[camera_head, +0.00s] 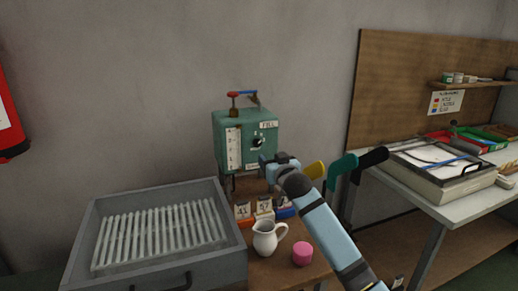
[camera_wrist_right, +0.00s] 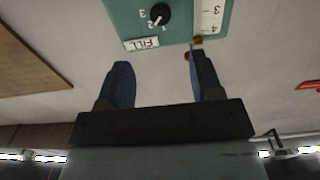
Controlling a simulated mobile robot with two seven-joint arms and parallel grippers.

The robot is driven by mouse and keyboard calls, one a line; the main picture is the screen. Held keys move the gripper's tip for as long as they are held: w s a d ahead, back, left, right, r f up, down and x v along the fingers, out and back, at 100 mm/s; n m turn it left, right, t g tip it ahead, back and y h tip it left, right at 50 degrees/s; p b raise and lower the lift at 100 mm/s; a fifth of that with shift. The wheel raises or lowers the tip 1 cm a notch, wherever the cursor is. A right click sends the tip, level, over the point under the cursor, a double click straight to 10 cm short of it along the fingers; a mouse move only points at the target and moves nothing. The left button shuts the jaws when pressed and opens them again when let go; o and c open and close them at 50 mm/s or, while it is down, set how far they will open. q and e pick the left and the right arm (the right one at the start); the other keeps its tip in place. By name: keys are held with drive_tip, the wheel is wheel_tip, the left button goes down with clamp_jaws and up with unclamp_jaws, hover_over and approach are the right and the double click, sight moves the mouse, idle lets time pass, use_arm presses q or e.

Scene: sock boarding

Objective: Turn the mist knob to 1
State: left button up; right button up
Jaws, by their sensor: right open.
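A teal box (camera_head: 230,135) stands against the wall, with a black round knob (camera_head: 257,141) on its front. The knob (camera_wrist_right: 159,14) also shows in the right wrist view, beside small figures and a FILL label (camera_wrist_right: 141,43); I read no "mist" label. A light mark on the knob faces the figures, but I cannot tell exactly which one. My right gripper (camera_head: 268,160) is in front of the box, just below and right of the knob. In the wrist view its two blue fingers (camera_wrist_right: 160,72) are apart and empty, short of the knob. My left gripper is not in view.
A red-and-blue valve handle (camera_head: 242,94) tops the box. Below are small card holders (camera_head: 263,206), a white jug (camera_head: 266,238) and a pink round thing (camera_head: 302,253). A grey tray (camera_head: 232,246) with a ribbed rack is left. Yellow, green and black forms (camera_head: 343,165) stick out right.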

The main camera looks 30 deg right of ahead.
sight(258, 144)
drive_tip(key=b+x, duration=0.1)
drive_tip(key=x, duration=1.1)
drive_tip(key=shift+a, duration=0.1)
drive_tip(key=c, duration=0.9)
